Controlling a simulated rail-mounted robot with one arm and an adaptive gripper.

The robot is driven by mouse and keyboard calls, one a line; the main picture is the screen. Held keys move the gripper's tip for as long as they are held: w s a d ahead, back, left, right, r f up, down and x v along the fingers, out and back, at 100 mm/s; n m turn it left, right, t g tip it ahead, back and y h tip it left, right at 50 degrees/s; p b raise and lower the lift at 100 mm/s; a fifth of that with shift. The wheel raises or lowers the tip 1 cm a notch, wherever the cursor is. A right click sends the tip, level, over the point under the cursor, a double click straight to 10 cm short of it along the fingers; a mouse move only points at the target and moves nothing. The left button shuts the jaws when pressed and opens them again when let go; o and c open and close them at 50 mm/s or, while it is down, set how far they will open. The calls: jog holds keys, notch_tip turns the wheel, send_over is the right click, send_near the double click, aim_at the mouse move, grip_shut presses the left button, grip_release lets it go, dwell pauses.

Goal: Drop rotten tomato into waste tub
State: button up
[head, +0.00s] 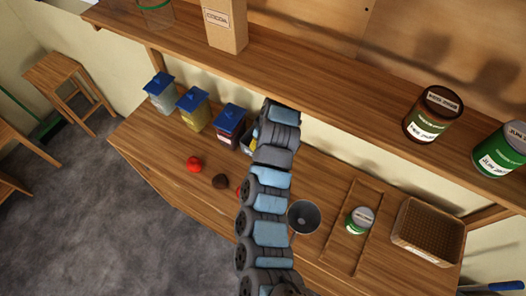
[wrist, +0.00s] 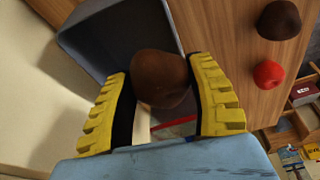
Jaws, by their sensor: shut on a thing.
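In the wrist view, my gripper (wrist: 160,76) has its two yellow ribbed fingers closed on a dark brown, rotten-looking tomato (wrist: 160,80). A dark blue-grey surface (wrist: 100,40) lies beyond it; I cannot tell whether it is a tub's inside or a raised lid. In the head view, my arm hides the gripper and held tomato. Blue-lidded tubs stand along the wall: a grey one (head: 161,99), a yellow one (head: 194,112) and a dark red one (head: 228,125). Another container beside the arm is mostly hidden; which is the waste tub is unclear.
A red tomato (head: 194,164) and a brown one (head: 220,181) lie on the wooden counter (head: 165,160); another red one is partly behind my arm. A dark bowl (head: 303,217), a can (head: 360,220) and a wicker basket (head: 428,231) stand to the right. A shelf (head: 310,75) runs above.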

jog(key=w, duration=0.1)
jog(key=w+f+n+b, duration=0.1)
jog(key=b, duration=0.1)
jog(key=shift+w+d+f+n, duration=0.25)
jog(key=shift+w+f+n, duration=0.05)
jog(key=shift+w, duration=0.1)
jog(key=shift+w+d+f+n+g+b, duration=0.2)
jog(key=shift+w+f+n+g+b, duration=0.1)
jog(key=shift+w+f+b, duration=0.15)
jog(key=shift+f, duration=0.1)
jog(key=shift+s+d+x, duration=0.1)
jog(key=shift+d+x, duration=0.05)
jog(key=shift+x, duration=0.55)
jog(key=shift+s+d+x, duration=0.1)
jog(key=shift+d+x, duration=0.05)
jog(key=shift+x, duration=0.55)
jog(key=shift+s+d+x, duration=0.1)
jog(key=shift+d+x, duration=0.05)
jog(key=shift+x, duration=0.55)
jog(key=shift+f, duration=0.25)
jog(key=shift+f, duration=0.65)
jog(key=o, duration=0.5)
jog(key=shift+o, duration=0.2)
jog(key=shift+r, duration=0.1)
